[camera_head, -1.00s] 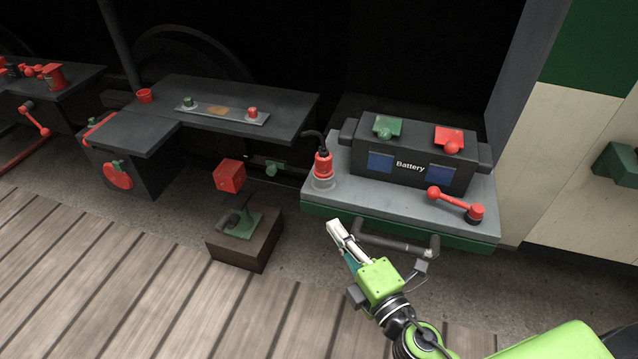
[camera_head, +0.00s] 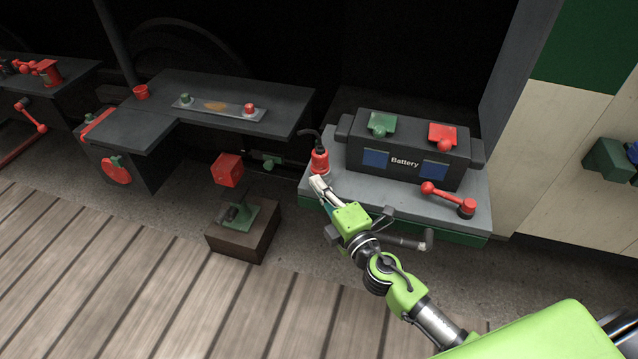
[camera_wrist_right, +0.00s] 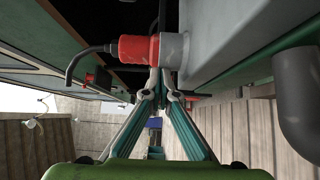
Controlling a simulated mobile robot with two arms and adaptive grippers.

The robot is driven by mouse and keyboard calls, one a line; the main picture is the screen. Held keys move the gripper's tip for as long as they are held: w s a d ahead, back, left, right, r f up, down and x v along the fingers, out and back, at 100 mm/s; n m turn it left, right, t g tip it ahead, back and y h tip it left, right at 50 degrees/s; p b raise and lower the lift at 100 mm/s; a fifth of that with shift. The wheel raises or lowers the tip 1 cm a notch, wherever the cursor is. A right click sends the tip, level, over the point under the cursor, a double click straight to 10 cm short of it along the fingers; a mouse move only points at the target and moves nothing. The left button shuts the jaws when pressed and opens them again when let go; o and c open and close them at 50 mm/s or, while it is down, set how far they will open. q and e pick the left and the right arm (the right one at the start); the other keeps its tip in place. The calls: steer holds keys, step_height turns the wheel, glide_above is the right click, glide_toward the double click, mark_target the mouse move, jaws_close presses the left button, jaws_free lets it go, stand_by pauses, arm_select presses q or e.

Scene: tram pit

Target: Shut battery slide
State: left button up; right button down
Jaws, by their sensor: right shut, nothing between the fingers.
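The battery slide (camera_head: 408,211) is a grey tray with a green front edge, pulled out beneath the dark battery (camera_head: 412,177). A dark handle bar (camera_head: 410,241) runs along its front, partly hidden by my right arm. A red plug (camera_head: 319,160) with a black cable stands at the tray's left front corner. My right gripper (camera_head: 319,186) is shut and empty, at that corner just in front of the plug. In the right wrist view the fingertips (camera_wrist_right: 158,76) meet close under the red plug (camera_wrist_right: 137,49); I cannot tell whether they touch. My left gripper is not in view.
A red-handled lever (camera_head: 448,199) sits on the tray's right front. A dark bench (camera_head: 225,92) stands to the left. A brown block with a green fitting (camera_head: 240,240) and a red cube (camera_head: 227,169) are left of my gripper. The plank floor (camera_head: 130,270) is clear.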

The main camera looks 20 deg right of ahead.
mark_target(335, 156)
steer(key=shift+w+d, duration=0.1)
stand_by(0.3)
